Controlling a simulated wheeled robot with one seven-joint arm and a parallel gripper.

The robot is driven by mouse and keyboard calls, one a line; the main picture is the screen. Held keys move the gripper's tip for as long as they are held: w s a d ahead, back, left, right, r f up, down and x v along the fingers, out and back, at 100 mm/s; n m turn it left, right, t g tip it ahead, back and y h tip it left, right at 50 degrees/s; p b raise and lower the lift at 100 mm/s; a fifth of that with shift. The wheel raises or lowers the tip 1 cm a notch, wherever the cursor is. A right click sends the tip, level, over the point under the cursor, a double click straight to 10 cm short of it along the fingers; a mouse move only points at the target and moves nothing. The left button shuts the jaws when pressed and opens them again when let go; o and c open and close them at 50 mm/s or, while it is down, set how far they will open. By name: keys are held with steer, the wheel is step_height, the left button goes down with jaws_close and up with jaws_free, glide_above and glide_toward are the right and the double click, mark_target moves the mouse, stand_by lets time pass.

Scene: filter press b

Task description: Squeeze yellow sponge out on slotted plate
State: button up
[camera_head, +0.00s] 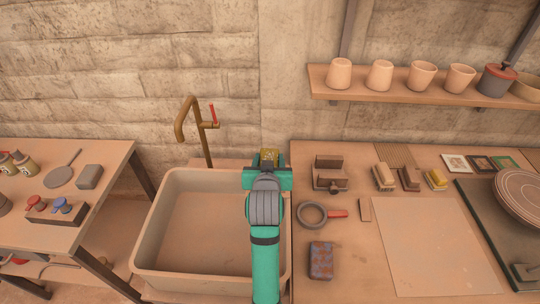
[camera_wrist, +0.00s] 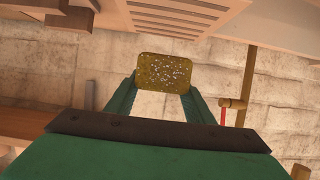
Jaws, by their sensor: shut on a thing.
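My gripper (camera_head: 268,165) is shut on the yellow sponge (camera_head: 269,154), above the back right corner of the basin, left of the worktable. In the wrist view the sponge (camera_wrist: 165,70) is dull yellow with pale specks, held between the two green fingers of my gripper (camera_wrist: 163,88). The slotted plate (camera_head: 394,155) appears as a ribbed wooden patch at the back of the worktable, to the right of my gripper and apart from it. Slots of what looks like the same plate (camera_wrist: 180,22) show at the top of the wrist view.
The pale basin (camera_head: 150,235) has a brass tap (camera_head: 205,135) with a red handle behind it. On the worktable stand a wooden block holder (camera_head: 328,172), several brushes (camera_head: 384,176), a ring with a red handle (camera_head: 312,215) and a patterned block (camera_head: 321,260). A shelf (camera_head: 400,88) with cups hangs above.

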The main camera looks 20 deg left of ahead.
steer(key=shift+f, duration=2.3)
steer(key=shift+f, duration=0.7)
steer(key=shift+r, duration=0.1)
steer(key=shift+r, duration=3.55)
